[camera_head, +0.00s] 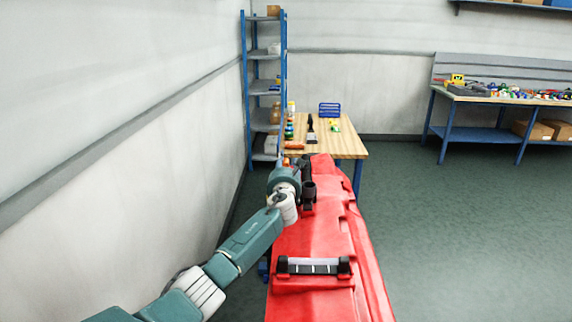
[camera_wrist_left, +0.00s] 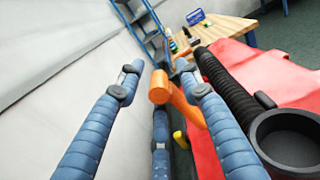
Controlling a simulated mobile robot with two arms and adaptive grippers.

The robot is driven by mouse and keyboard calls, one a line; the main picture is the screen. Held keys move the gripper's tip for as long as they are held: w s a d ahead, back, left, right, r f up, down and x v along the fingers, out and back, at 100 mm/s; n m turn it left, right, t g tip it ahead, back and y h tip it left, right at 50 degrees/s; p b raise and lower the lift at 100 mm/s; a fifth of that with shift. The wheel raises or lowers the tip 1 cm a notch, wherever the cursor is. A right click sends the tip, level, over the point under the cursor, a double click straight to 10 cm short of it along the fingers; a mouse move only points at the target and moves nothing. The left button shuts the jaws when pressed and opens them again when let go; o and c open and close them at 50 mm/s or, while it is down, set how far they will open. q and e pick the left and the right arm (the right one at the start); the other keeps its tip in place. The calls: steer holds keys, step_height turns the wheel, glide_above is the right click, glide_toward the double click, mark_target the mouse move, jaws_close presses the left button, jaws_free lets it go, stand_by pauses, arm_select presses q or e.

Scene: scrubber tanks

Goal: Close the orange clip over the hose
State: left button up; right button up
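The orange clip (camera_wrist_left: 165,88) shows in the left wrist view as a rounded end with an arm running down right. It lies between my left gripper's fingers (camera_wrist_left: 158,68), nearer the right finger, which partly hides it. The fingers are wide apart with nothing gripped. The black ribbed hose (camera_wrist_left: 226,88) runs just right of the right finger, and the clip's visible part is beside it, not across it. In the head view my left gripper (camera_head: 285,164) is small at the far left edge of the red machine, beside the hose (camera_head: 307,168). My right gripper is out of view.
The red scrubber body (camera_head: 320,240) carries a black-ended handle (camera_head: 313,266). A black round cup (camera_wrist_left: 290,140) is close at right in the wrist view. A wooden table (camera_head: 345,140) and blue shelf (camera_head: 264,90) stand beyond. A wall is close on the left; the right floor is clear.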

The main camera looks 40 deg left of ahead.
arm_select(q)
steer(key=shift+s, duration=0.1)
steer(key=c, duration=0.3)
steer(key=shift+r, duration=0.1)
steer(key=c, duration=0.5)
jaws_close()
steer(key=shift+w+d+r+m+p, duration=0.35)
steer(key=shift+m+p, duration=0.25)
steer(key=shift+p, duration=0.35)
steer(key=shift+w+d+r+m+p, duration=0.3)
steer(key=shift+w+d+m+p, duration=0.25)
steer(key=shift+m+p, duration=0.5)
steer(key=shift+w+d+f+m+p, duration=0.15)
steer(key=shift+w+d+m+p, duration=0.4)
steer(key=shift+m, duration=0.4)
steer(key=shift+w+d+f+m+p, duration=0.1)
steer(key=shift+w+d+m+p, duration=0.2)
steer(key=shift+d+m+p, duration=0.45)
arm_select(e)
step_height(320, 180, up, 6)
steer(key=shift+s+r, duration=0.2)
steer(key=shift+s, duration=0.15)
arm_select(q)
steer(key=shift+a, duration=0.2)
